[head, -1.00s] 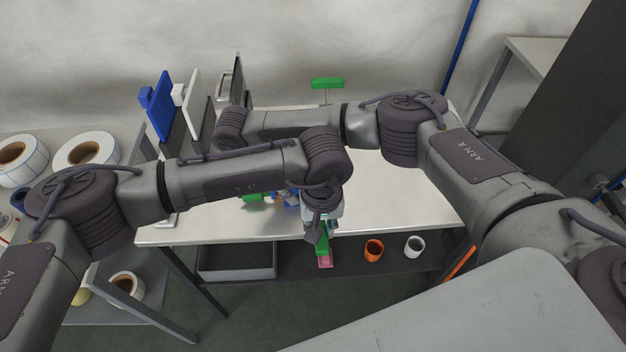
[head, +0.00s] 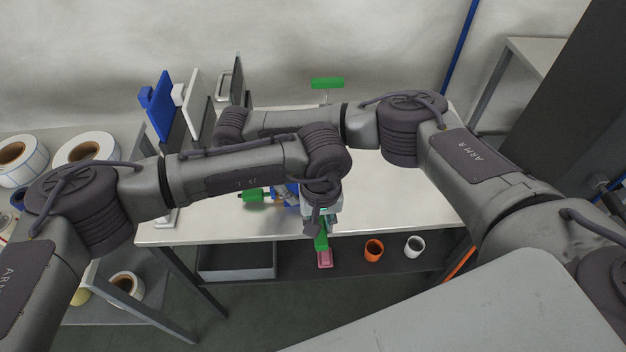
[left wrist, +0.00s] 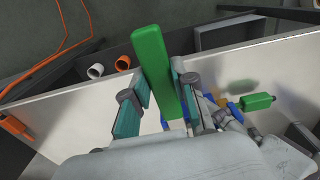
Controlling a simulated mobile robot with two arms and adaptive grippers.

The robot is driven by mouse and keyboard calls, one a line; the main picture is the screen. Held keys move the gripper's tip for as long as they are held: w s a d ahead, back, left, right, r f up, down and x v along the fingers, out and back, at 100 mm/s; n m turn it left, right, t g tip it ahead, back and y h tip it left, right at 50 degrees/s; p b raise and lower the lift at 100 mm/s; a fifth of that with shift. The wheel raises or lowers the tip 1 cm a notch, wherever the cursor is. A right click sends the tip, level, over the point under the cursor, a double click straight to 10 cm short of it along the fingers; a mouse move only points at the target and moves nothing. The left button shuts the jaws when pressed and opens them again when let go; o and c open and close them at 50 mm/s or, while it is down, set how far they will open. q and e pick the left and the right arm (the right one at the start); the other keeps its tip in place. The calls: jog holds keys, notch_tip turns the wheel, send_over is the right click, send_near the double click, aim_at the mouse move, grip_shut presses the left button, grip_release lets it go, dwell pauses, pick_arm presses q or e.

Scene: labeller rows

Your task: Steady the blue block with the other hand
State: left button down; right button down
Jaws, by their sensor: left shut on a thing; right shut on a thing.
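My left gripper (left wrist: 155,92) has its teal fingers on either side of a long green bar (left wrist: 152,65) and is shut on it. In the head view, the bar (head: 320,242) shows below the left wrist, over the table's front edge. The blue block (head: 292,189) shows only in part, behind my left wrist. My right gripper (head: 281,199) is low over the table at the block, apparently shut on it; the fingers are mostly hidden. Blue (left wrist: 235,112) also shows beside the right gripper in the left wrist view. A green handle-like piece (head: 254,196) sticks out to its left.
The white table (head: 400,190) is clear on the right. A grey tray (head: 237,263), an orange cup (head: 374,250) and a white cup (head: 413,246) are on the lower shelf. Upright blue (head: 160,105) and white panels stand at the back left. Label rolls (head: 87,152) lie at left.

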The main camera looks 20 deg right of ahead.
pick_arm(q)
jog(key=shift+w+a+m, duration=0.3)
jog(key=shift+a+m, duration=0.6)
jog(key=shift+a, duration=0.05)
jog(key=shift+w+a+m, duration=0.5)
jog(key=shift+a+m, duration=0.35)
jog(key=shift+m, duration=0.15)
jog(key=shift+w+a+m, duration=0.6)
jog(key=shift+a+m, duration=0.25)
jog(key=shift+m, duration=0.05)
